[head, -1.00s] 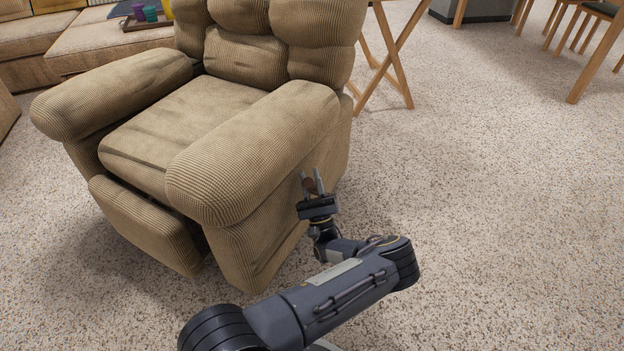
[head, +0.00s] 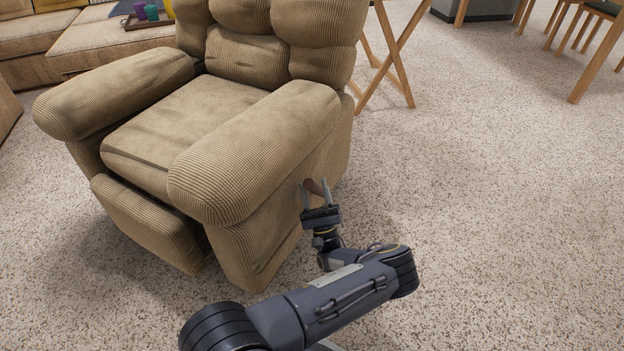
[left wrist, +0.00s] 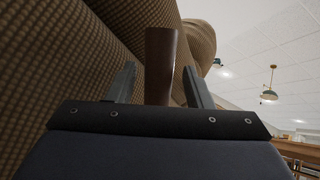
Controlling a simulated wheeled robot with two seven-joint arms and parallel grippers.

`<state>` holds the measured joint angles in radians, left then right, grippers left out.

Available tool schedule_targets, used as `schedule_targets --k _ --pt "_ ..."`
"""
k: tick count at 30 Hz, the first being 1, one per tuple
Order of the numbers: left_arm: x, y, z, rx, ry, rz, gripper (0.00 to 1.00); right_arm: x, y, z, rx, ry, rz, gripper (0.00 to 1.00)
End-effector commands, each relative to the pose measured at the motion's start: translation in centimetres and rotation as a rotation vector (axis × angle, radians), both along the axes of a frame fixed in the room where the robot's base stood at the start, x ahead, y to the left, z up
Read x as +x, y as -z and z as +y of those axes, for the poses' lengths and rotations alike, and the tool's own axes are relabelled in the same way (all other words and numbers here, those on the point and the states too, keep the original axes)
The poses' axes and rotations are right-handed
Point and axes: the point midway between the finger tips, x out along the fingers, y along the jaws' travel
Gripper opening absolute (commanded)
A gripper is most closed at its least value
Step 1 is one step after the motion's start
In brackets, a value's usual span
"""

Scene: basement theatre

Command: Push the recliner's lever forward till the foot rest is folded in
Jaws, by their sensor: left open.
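The tan corduroy recliner (head: 258,145) stands at left centre in the head view. Its foot rest (head: 145,222) is the low front panel, close against the front of the chair and hanging steeply below the seat. The brown lever (left wrist: 161,62) shows in the left wrist view, upright between the fingers with a gap on each side. In the head view the lever is mostly hidden by my gripper. My left gripper (head: 314,186) is open beside the recliner's near side, below the armrest. It also shows in the left wrist view (left wrist: 160,85). My right gripper is out of view.
A wooden folding-leg table (head: 388,58) stands behind the recliner. A sectional sofa (head: 75,50) with a tray (head: 146,20) is at the back left. Dining chairs (head: 580,40) stand at the back right. The carpet (head: 480,200) on the right is clear.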

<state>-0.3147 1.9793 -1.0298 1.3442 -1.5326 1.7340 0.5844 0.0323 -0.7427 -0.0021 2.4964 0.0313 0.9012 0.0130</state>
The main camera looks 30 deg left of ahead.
Motion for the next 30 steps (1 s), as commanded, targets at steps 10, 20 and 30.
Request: schedule_targets --k 10,20,30 --pt "-1.8 3.2 -2.4 0.0 -0.002 -0.001 0.46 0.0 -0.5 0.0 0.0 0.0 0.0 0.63" --pt "-1.9 3.4 -2.5 0.0 -0.002 -0.001 0.46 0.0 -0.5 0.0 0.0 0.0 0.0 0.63" --pt "-1.9 3.4 -2.5 0.0 -0.002 -0.001 0.46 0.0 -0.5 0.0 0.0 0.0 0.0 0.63"
